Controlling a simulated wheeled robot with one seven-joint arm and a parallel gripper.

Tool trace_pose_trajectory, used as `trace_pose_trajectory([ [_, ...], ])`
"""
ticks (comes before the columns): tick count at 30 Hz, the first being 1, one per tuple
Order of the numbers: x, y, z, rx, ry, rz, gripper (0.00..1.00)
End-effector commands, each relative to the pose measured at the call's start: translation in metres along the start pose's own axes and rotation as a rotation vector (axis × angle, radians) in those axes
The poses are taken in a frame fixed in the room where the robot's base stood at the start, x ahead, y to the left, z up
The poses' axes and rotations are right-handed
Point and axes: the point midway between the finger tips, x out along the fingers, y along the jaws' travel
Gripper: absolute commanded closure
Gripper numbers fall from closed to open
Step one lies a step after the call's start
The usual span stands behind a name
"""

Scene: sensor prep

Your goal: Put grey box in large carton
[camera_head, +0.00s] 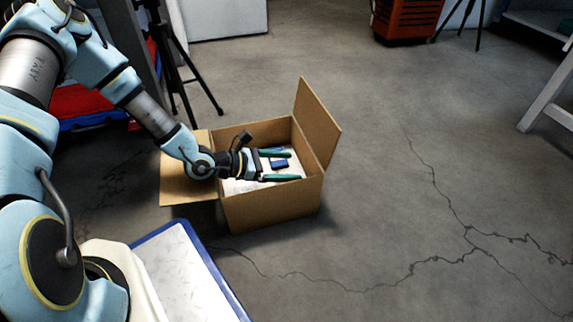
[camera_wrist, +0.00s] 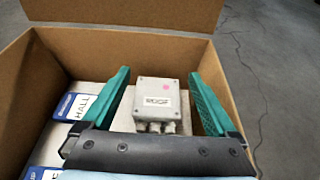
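The large carton (camera_head: 272,207) stands open on the floor with its flaps spread, and its inner wall fills the back of the wrist view (camera_wrist: 140,50). The grey box (camera_wrist: 157,98), with a white label and several stubby fittings on its near side, is inside the carton between my fingers. I cannot clearly make it out in the head view. My gripper (camera_head: 295,166) is over the carton's opening, its green fingers spread wide. In the wrist view (camera_wrist: 160,77) a gap shows on both sides of the grey box.
White boxes with blue labels (camera_wrist: 75,106) lie in the carton, at the left in the wrist view. A blue-rimmed white tray (camera_head: 185,270) is in front of the carton. A black tripod (camera_head: 180,75) stands behind it. The cracked floor at right is clear.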

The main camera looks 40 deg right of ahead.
Motion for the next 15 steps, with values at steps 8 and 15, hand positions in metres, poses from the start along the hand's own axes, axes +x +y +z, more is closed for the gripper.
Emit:
trace_pose_trajectory([
  [8, 0.0, 0.0, 0.0, -0.001, 0.0, 0.0, 0.0],
  [15, -0.014, 0.001, 0.015, -0.003, 0.001, 0.003, 0.0],
])
